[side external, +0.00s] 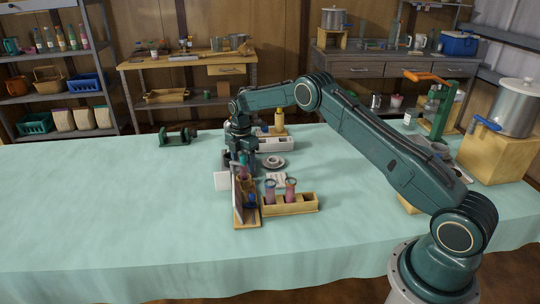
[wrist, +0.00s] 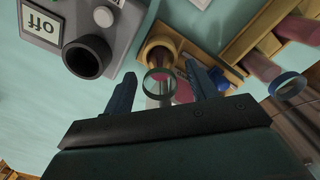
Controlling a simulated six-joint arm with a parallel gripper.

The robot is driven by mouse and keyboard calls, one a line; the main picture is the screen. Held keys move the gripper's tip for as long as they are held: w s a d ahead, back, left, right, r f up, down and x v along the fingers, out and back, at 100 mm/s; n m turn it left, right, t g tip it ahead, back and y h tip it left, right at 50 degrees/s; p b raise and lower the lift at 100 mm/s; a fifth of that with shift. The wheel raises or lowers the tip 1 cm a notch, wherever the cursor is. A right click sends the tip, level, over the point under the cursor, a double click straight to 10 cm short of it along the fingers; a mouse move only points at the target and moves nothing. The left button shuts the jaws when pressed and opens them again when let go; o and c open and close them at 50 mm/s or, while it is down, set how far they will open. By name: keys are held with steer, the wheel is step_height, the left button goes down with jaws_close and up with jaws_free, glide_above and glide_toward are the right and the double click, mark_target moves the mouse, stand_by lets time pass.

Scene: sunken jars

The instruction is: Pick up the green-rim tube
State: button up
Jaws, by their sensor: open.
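The green-rim tube (wrist: 160,83) shows in the wrist view as a dull green ring with a see-through wall. It lies between the two blue fingers of my gripper (wrist: 160,74), which is open with a gap on both sides of the rim. In the side view my gripper (side external: 243,160) points down over the upright wooden rack (side external: 246,217). I cannot pick out the green rim there, as the gripper and rack crowd it.
A blue-rim tube (wrist: 288,85) is at the right. A grey box (wrist: 105,25) with a dark round opening is near the left finger. A low wooden box (side external: 305,206) holds two tubes. The cloth's left side is mostly clear.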

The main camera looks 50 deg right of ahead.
stand_by(0.4)
steer(key=c, duration=1.1)
steer(key=shift+r, duration=0.3)
step_height(320, 180, up, 19)
stand_by(1.6)
steer(key=shift+r, duration=0.25)
steer(key=shift+s+d+f, duration=0.1)
stand_by(0.7)
